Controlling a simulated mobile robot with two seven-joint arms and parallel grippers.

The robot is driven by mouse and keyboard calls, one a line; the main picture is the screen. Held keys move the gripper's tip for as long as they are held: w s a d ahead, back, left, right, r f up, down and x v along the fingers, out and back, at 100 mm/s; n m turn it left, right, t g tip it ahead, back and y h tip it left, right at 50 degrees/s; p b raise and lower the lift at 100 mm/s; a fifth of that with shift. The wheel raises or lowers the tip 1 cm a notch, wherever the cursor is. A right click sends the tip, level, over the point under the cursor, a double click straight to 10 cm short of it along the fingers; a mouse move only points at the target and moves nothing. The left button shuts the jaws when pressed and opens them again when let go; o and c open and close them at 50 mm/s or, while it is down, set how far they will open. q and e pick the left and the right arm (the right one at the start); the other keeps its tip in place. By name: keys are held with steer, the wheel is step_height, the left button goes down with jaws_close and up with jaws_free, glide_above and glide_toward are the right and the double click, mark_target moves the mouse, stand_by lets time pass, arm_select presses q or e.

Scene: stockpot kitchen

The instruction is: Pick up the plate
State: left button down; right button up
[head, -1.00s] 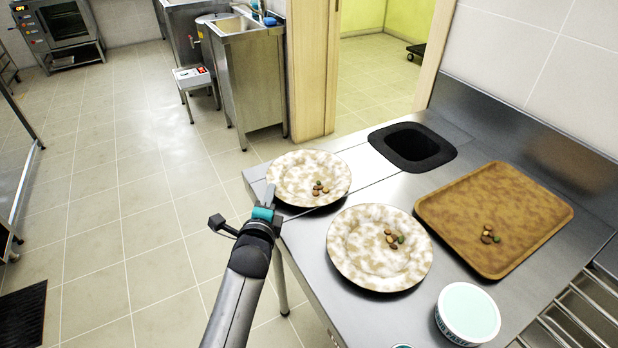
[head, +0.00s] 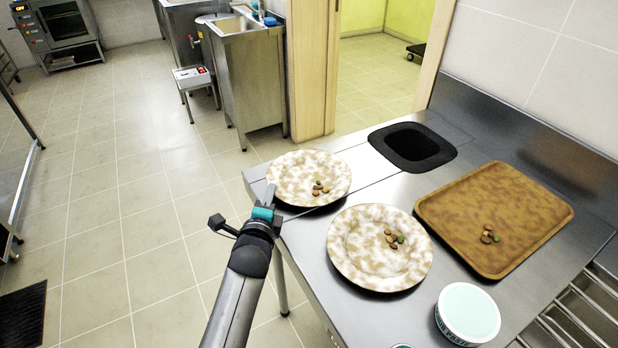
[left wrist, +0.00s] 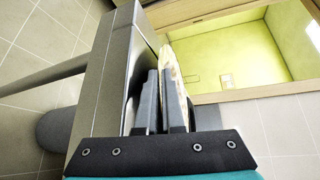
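The far plate (head: 300,170) is round, white with tan blotches, and holds a few small brown and green food scraps. It lies on the steel counter, its left rim at the counter's edge. A second, similar plate (head: 365,262) with scraps lies nearer. My left gripper (head: 269,196) is at the far plate's left rim, one finger showing over it. In the left wrist view the fingers (left wrist: 161,95) are close together, and the plate (left wrist: 168,58) shows edge-on at them, its rim seemingly pinched between. The exact contact is partly hidden. My right gripper is not in view.
A brown tray (head: 465,235) with scraps lies right on the steel counter (head: 330,215). A black-rimmed opening (head: 412,147) is behind the plates. A white tub with a pale green lid (head: 468,312) stands in front. Open floor lies left.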

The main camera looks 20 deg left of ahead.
arm_select(q)
steer(key=shift+r, duration=0.2)
step_height(320, 180, up, 10)
steer(key=p, duration=0.4)
steer(key=shift+f, duration=0.1)
stand_by(0.3)
